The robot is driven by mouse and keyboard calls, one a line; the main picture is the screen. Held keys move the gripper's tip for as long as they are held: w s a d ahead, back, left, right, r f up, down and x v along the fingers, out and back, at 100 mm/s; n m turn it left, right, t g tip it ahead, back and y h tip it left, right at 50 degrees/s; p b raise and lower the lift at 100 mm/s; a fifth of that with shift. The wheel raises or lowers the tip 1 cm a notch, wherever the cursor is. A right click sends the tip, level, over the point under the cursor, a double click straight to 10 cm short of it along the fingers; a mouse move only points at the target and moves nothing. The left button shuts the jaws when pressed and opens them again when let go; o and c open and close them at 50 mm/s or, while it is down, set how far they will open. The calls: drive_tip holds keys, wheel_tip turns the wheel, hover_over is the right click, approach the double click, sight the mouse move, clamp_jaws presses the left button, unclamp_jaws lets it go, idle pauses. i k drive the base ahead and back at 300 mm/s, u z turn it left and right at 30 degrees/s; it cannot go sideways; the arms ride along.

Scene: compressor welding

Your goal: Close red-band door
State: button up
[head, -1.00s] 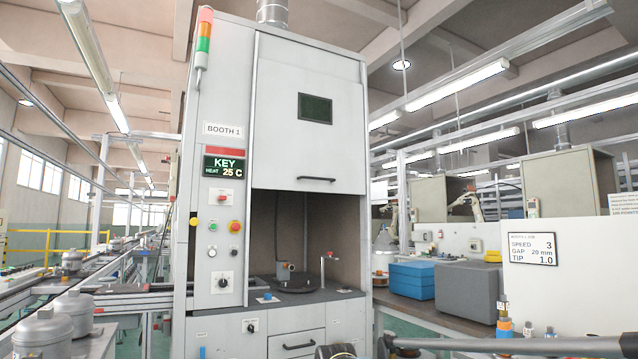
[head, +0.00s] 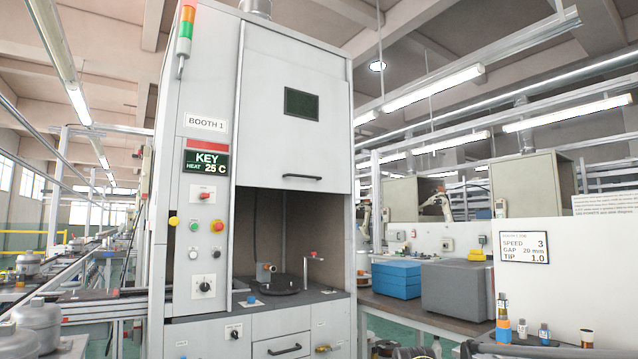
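Booth 1 (head: 205,80) stands in front of me as a tall grey cabinet. Its front door (head: 330,140), a panel with a small dark window and a black handle, is raised, and the space below it is open. I see no red band on this door, so I cannot tell whether it is the red-band door. Inside the open space are a dark round turntable (head: 272,288), a grey cylinder part and a thin post with a red top. My gripper cannot be made out; dark shapes at the bottom edge are cut off and unclear.
A control strip with a KEY display (head: 205,162), knobs and buttons runs left of the opening. Small bottles stand at the lower right. Grey tanks (head: 38,322) are at the lower left.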

sight(293, 134)
drive_tip(key=z, duration=0.05)
drive_tip(key=i, duration=1)
drive_tip(key=u, duration=0.05)
